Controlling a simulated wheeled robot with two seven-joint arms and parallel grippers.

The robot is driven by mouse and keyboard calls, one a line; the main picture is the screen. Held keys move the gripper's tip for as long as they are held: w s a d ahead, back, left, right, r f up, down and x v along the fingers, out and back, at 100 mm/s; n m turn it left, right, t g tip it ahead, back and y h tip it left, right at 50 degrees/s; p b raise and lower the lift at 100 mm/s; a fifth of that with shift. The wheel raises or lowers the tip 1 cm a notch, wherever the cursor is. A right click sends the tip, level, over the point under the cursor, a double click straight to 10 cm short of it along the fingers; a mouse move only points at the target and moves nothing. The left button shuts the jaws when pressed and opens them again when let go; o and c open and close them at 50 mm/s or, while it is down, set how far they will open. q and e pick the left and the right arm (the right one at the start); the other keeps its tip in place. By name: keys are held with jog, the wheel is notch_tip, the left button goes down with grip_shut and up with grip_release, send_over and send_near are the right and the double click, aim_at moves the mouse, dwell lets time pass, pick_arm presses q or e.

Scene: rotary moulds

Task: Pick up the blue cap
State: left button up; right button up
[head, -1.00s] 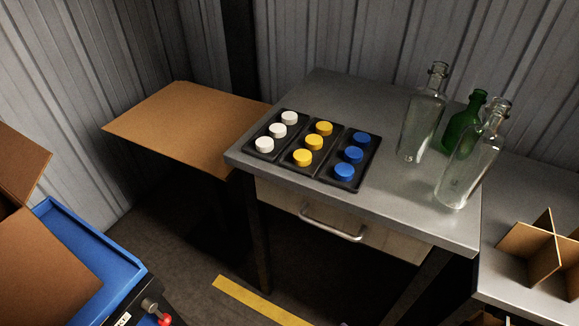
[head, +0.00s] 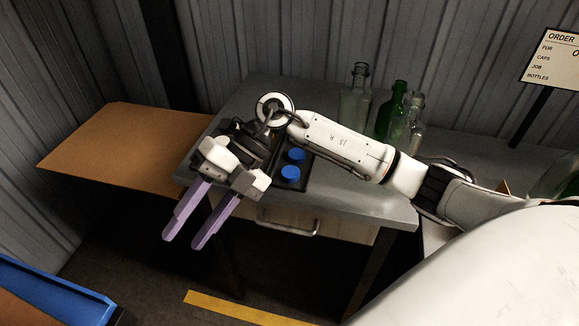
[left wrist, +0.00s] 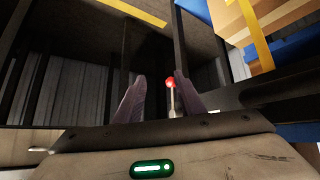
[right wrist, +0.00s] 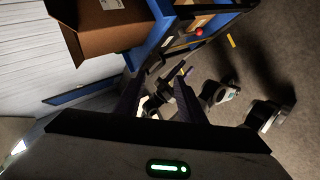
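Two blue caps show in the head view, a nearer blue cap (head: 290,173) and one behind it (head: 296,155), in the right part of the black tray (head: 308,178) on the metal table. My right arm hides most of the tray and the white and yellow caps. My right gripper (head: 182,241) is open and empty, left of the blue caps, with its purple fingers past the table's front edge. My left gripper is outside the head view; in the left wrist view its fingers (left wrist: 158,96) are apart with nothing between them.
Clear and green bottles (head: 391,110) stand at the back right of the metal table (head: 345,195). A cardboard sheet (head: 115,145) lies to the left. A drawer handle (head: 290,230) is on the table's front. An order sign (head: 553,60) stands at the far right.

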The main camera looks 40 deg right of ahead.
jog(key=w+d+r+m+t+h, duration=0.1)
jog(key=w+d+h, duration=0.15)
jog(key=d, duration=0.45)
jog(key=w+d+r+h, duration=0.1)
jog(key=w+d+h, duration=0.1)
jog(key=d+h, duration=0.35)
notch_tip(320, 180, up, 4)
jog(key=m+h+p, duration=0.1)
jog(key=m+h, duration=0.1)
jog(key=h, duration=0.1)
send_over(291, 172)
jog(key=shift+m+t, duration=0.3)
notch_tip(291, 172, down, 4)
jog(key=shift+w+f, duration=0.1)
jog(key=shift+w, duration=0.05)
jog(key=f, duration=0.3)
jog(key=f+p, duration=0.1)
jog(key=f, duration=0.1)
jog(key=shift+s+f, duration=0.25)
jog(key=shift+f, duration=0.05)
jog(key=c, duration=0.6)
